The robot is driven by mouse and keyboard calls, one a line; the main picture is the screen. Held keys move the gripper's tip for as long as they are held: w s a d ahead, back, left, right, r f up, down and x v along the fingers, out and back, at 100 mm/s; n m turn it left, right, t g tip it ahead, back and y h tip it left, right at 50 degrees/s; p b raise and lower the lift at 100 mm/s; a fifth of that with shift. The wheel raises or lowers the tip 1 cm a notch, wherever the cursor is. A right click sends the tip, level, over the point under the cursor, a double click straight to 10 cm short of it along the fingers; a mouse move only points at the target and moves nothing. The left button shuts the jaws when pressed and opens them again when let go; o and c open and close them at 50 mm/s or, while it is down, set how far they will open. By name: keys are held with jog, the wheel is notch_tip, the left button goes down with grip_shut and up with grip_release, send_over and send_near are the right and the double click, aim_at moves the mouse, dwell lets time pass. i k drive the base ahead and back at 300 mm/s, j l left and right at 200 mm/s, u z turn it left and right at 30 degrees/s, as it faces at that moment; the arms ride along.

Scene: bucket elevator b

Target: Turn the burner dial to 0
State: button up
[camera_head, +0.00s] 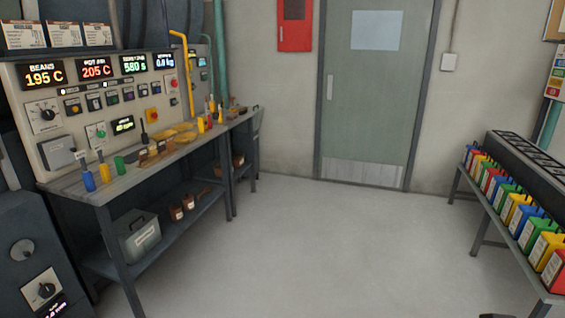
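Several dials show at the left, and their labels are too small to read, so I cannot tell which one is the burner dial. A black dial (45,114) on a white square plate sits at the left of the control panel (75,133), under the display "195 C". A smaller knob (98,132) with green on it sits lower on the panel. Another black dial (43,290) on a pale plate is on the dark machine at the bottom left, above a partly cut-off display. Pointer settings are too small to read.
A grey workbench (125,180) stands before the panel, with coloured bottles, yellow trays and tools on it. A grey box (138,234) is on its lower shelf. A rack of coloured containers (520,205) stands at right. The middle floor (320,240) is clear up to a closed door (372,120).

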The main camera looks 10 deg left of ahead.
aim_at(48, 115)
jog(key=i+j+u, duration=0.15)
jog(key=i+u, duration=0.5)
jog(key=u, duration=0.15)
jog(key=i+l+u, duration=0.1)
jog(key=i+u, duration=0.35)
jog(key=i+l+u, duration=0.15)
jog(key=u, duration=0.25)
jog(key=i+j+u, duration=0.1)
jog(key=i+u, duration=0.25)
jog(key=i+l+u, duration=0.1)
jog(key=i+u, duration=0.25)
jog(key=i, duration=0.25)
